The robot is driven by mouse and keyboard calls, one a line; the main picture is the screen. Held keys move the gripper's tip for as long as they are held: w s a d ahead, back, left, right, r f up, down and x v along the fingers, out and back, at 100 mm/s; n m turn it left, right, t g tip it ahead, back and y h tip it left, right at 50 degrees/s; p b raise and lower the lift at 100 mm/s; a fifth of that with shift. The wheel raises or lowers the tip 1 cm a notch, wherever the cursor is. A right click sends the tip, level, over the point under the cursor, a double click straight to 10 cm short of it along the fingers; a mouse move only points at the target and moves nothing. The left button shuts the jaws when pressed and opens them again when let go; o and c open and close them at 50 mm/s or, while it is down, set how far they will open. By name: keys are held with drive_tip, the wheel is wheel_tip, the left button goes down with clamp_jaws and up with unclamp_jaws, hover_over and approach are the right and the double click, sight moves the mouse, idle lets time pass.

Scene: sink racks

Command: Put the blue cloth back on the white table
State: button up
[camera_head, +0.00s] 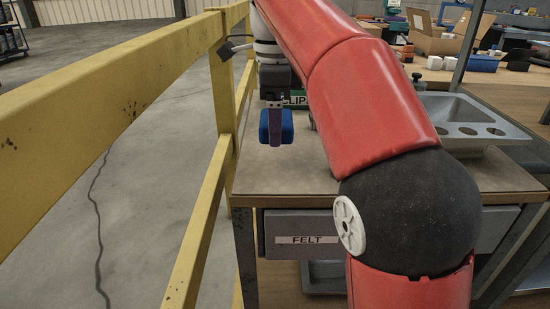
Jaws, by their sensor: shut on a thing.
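My gripper (274,140) points down, seen from behind my red arm, with a dark finger in front of the blue cloth (287,127). It is shut on the cloth, which looks like a compact, rounded blue block. The cloth hangs above the left side of a brown-topped bench (285,172), near the yellow railing. I cannot tell how far above the top it is. No plainly white table shows in this view.
A yellow railing (120,85) runs along the left, close to my gripper. The bench has a drawer labelled FELT (290,240) and a grey sink tray (465,112) at right. A green label (298,97) and cardboard boxes (430,38) stand behind. My arm hides the bench's middle.

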sight(275, 164)
drive_tip(key=shift+f+b, duration=0.4)
drive_tip(key=shift+f, duration=2.75)
drive_tip(key=shift+f, duration=0.1)
drive_tip(key=shift+f, duration=0.15)
drive_tip(key=o, duration=1)
drive_tip(key=shift+c, duration=0.2)
drive_tip(key=shift+f+b, duration=0.1)
drive_tip(key=shift+b, duration=0.3)
wheel_tip(275, 164, up, 8)
drive_tip(key=p, duration=0.2)
drive_tip(key=shift+a+p, duration=0.1)
drive_tip(key=shift+p, duration=0.25)
drive_tip(key=shift+s, duration=0.15)
